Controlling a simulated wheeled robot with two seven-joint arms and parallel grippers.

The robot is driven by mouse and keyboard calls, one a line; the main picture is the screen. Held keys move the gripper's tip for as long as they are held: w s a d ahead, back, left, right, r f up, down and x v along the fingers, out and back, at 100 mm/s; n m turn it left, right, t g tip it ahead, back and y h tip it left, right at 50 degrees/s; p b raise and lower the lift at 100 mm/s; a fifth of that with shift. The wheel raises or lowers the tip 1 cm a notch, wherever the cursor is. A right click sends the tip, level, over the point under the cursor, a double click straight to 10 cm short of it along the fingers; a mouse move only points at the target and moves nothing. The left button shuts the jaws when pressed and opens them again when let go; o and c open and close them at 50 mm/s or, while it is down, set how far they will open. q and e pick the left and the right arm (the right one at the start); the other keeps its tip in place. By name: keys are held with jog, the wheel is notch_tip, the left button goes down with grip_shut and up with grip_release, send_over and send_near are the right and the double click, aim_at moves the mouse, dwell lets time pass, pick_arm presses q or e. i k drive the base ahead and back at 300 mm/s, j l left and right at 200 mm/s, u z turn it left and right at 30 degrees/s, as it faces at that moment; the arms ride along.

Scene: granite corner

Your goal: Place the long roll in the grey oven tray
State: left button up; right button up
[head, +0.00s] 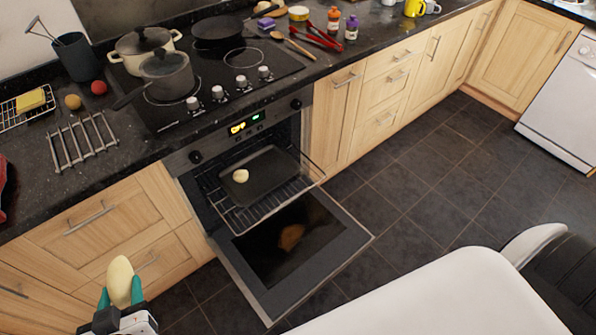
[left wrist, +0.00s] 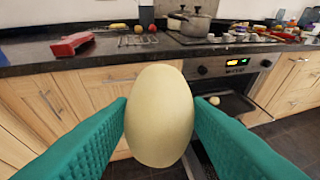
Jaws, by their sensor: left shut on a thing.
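The long roll (head: 120,278), pale and smooth, is held upright between the teal fingers of my left gripper (head: 121,294), at the lower left of the head view. In the left wrist view the roll (left wrist: 159,115) fills the middle, with a finger against each side. The grey oven tray (head: 268,178) rests on a wire rack in the open oven, to the right of and beyond the gripper. A small pale round roll (head: 241,175) lies in it. The tray (left wrist: 238,104) is partly hidden in the left wrist view. My right gripper is not in view.
The oven door (head: 345,247) is folded down in front of the tray. Pots (head: 166,74) and a pan (head: 217,30) stand on the hob above. A metal rack (head: 82,141) lies on the counter. The floor right of the door is clear.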

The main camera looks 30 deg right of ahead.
aim_at(272, 166)
jog(key=l, duration=0.95)
jog(key=i+l+z, duration=0.1)
jog(key=l, duration=0.85)
jog(key=i+l, duration=0.25)
jog(key=i, duration=0.1)
